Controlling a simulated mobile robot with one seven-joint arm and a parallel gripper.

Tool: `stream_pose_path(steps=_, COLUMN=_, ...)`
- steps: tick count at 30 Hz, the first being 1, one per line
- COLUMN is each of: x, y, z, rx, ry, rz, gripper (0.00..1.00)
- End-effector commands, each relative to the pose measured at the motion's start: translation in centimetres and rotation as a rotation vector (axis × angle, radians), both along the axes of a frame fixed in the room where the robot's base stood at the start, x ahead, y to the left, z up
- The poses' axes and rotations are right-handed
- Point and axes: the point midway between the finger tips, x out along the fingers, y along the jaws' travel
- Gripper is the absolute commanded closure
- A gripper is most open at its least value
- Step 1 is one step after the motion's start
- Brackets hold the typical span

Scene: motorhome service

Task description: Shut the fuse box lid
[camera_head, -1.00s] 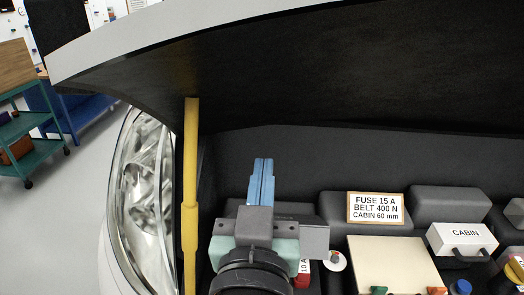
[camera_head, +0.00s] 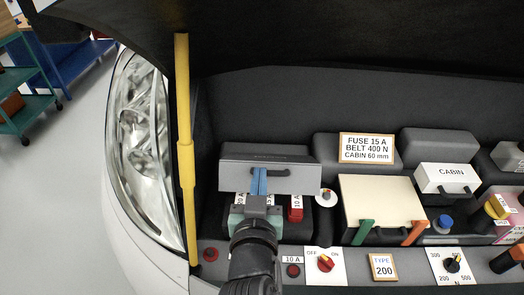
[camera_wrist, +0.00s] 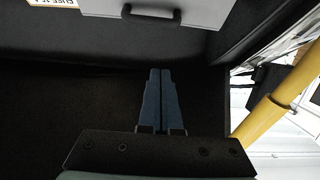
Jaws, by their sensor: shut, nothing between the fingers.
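The fuse box lid (camera_head: 300,178) is a grey panel with a dark handle. It stands raised, its face towards me, at the back of the fuse box (camera_head: 319,222). A red fuse (camera_head: 296,213) and labels show below it in the open box. My gripper (camera_head: 259,172) is shut and empty, its blue fingers in front of the lid's face. In the wrist view the fingers (camera_wrist: 160,72) point towards the lid (camera_wrist: 205,12) and its handle (camera_wrist: 150,17), with a visible gap. The arm hides part of the box.
A yellow prop rod (camera_head: 186,165) stands left of the box, beside the headlight (camera_head: 143,125). The dark bonnet (camera_head: 330,35) hangs above. A cream cover (camera_head: 380,200) and a white CABIN box (camera_head: 446,177) lie to the right. A panel with a red knob (camera_head: 326,263) runs along the front.

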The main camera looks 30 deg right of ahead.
Motion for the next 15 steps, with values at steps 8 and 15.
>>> stream_pose_path(steps=8, x=0.9, y=-0.8, z=-1.0, rx=0.011, ry=0.009, rz=-0.002, gripper=1.00)
stream_pose_path(steps=15, x=3.9, y=-2.8, z=-1.3, rx=0.011, ry=0.010, rz=-0.003, gripper=1.00)
